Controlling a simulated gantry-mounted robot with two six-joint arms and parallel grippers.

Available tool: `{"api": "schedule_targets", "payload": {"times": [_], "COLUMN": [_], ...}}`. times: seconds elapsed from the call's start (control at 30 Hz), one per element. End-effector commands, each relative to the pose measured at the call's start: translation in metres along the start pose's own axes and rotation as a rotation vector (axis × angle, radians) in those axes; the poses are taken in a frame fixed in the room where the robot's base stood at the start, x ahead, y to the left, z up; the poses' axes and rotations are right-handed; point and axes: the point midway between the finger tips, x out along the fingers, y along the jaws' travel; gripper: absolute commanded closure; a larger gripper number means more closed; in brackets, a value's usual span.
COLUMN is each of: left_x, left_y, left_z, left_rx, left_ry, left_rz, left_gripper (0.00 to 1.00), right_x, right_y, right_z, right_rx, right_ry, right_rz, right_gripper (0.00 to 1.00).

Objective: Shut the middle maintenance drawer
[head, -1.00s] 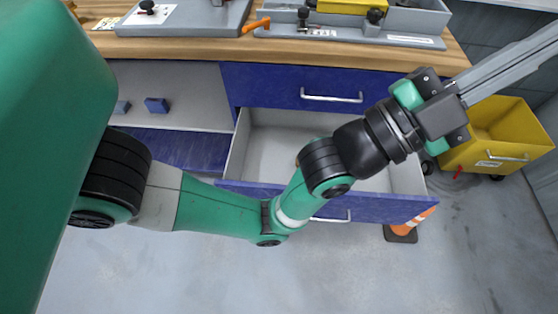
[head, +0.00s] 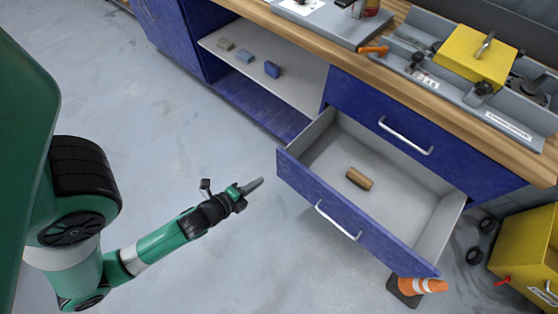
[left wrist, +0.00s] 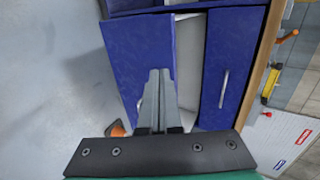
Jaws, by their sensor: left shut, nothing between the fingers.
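The open drawer (head: 341,220) has a blue front and a silver bar handle, and sits below a shut blue drawer (head: 408,128). It is pulled well out, and its grey inside shows a small brown block (head: 359,179). My left gripper (head: 253,186) is shut and empty, a little left of the drawer front's left end, with a small gap between them in the head view. In the left wrist view, the shut fingers (left wrist: 158,78) overlap the blue drawer front (left wrist: 133,55); contact cannot be told there. My right gripper is not in view.
A wooden worktop (head: 400,75) with grey fixtures and a yellow block (head: 477,55) runs above. An open shelf (head: 300,80) with small blocks is left of the drawers. The floor left is clear.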

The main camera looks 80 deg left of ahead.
Motion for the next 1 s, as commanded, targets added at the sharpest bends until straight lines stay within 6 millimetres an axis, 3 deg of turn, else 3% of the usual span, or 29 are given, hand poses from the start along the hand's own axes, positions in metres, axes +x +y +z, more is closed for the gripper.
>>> {"api": "schedule_targets", "payload": {"times": [0.27, 0.7, 1.0], "left_x": [0.022, 0.114, 0.136], "left_y": [0.001, -0.003, -0.020], "left_z": [0.000, -0.001, -0.001], "left_rx": [-0.006, -0.003, -0.002], "left_ry": [-0.002, 0.001, 0.001], "left_rz": [-0.004, -0.009, -0.004], "left_gripper": [1.00, 1.00, 1.00], "right_x": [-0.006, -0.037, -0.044], "right_y": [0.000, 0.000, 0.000], "right_z": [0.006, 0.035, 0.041], "right_rx": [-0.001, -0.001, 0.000], "right_ry": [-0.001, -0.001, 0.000], "right_rz": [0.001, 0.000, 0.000], "right_gripper": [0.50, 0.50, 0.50]}}
